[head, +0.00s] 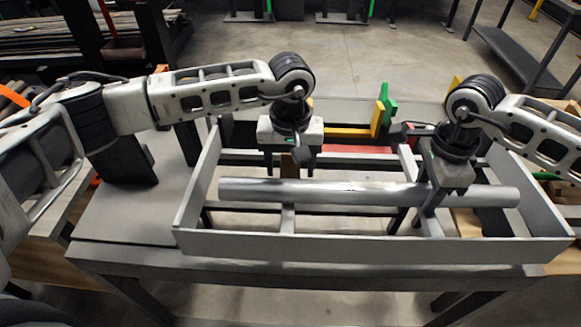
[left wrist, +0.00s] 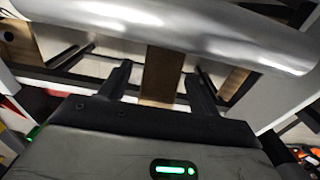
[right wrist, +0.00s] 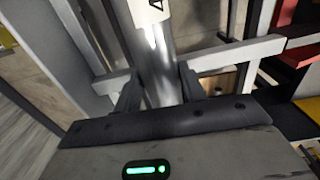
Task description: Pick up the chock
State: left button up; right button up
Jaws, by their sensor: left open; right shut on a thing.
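A brown wooden block, seemingly the chock (head: 289,165), stands behind a long silver pipe (head: 330,193). It also shows in the left wrist view (left wrist: 162,75). My left gripper (head: 286,175) is open, pointing down behind the pipe, with its fingers (left wrist: 158,73) on either side of the block and gaps between. My right gripper (head: 433,203) is shut on the pipe toward its right end; the right wrist view shows the pipe (right wrist: 160,75) between the fingers (right wrist: 160,78). The block's lower end is hidden in the head view.
A grey rectangular frame (head: 330,245) with crossbars surrounds the pipe and sits on a grey table (head: 120,215). Green (head: 388,105) and yellow (head: 350,132) pieces and a red piece (head: 357,149) lie behind the grippers. The table's left part is clear.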

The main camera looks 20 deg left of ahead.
aim_at(290, 164)
pick_arm(q)
jog(key=c, duration=1.1)
jog(key=shift+o, duration=0.2)
jog(key=shift+r, duration=0.1)
notch_tip(290, 164, up, 10)
pick_arm(e)
jog(key=o, duration=1.4)
notch_tip(290, 164, up, 12)
